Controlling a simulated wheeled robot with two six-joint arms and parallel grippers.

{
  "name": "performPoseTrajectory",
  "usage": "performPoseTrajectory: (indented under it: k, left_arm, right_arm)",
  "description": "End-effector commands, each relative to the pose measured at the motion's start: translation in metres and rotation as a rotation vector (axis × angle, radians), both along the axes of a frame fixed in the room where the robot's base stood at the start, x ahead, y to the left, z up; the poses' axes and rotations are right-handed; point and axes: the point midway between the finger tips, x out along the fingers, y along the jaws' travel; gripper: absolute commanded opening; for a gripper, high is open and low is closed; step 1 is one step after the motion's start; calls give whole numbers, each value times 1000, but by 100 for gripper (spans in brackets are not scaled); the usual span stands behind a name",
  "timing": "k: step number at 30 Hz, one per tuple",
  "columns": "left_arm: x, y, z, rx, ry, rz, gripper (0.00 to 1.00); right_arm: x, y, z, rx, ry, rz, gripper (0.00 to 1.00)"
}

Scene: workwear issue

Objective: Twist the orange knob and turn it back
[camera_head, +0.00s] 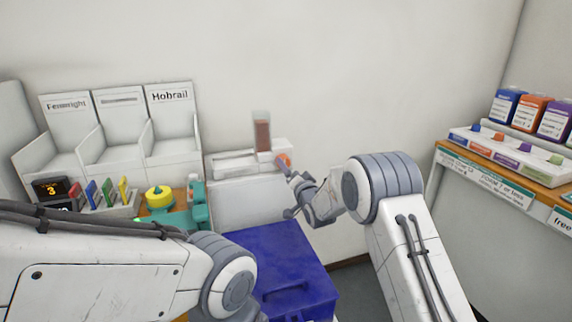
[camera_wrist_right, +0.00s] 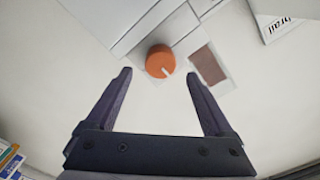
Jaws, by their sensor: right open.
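The orange knob (camera_head: 284,161) sits on the right end of a white wall-side unit (camera_head: 233,163) in the head view.
A clear tube with brown content (camera_head: 262,134) stands beside the knob. A blue lidded box (camera_head: 275,254) is below. White bins (camera_head: 115,138), a yellow-topped item (camera_head: 159,197) and green bottles stand left. A shelf with coloured boxes (camera_head: 533,111) is at the right.

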Motion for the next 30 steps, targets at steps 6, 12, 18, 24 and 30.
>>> performPoseTrajectory:
  k: [6, 12, 18, 24, 30]
  left_arm:
    - [0, 0, 4, 0, 0, 0, 50]
    - [0, 0, 4, 0, 0, 0, 50]
    - [0, 0, 4, 0, 0, 0, 50]
    - [0, 0, 4, 0, 0, 0, 50]
    - [0, 0, 4, 0, 0, 0, 50]
  right_arm:
    - [28, 10, 0, 0, -1, 1, 87]
    - [40, 14, 0, 0, 1, 1, 87]
    - [42, 14, 0, 0, 1, 1, 87]
    - [41, 14, 0, 0, 1, 0, 64]
    - [41, 14, 0, 0, 1, 0, 1]
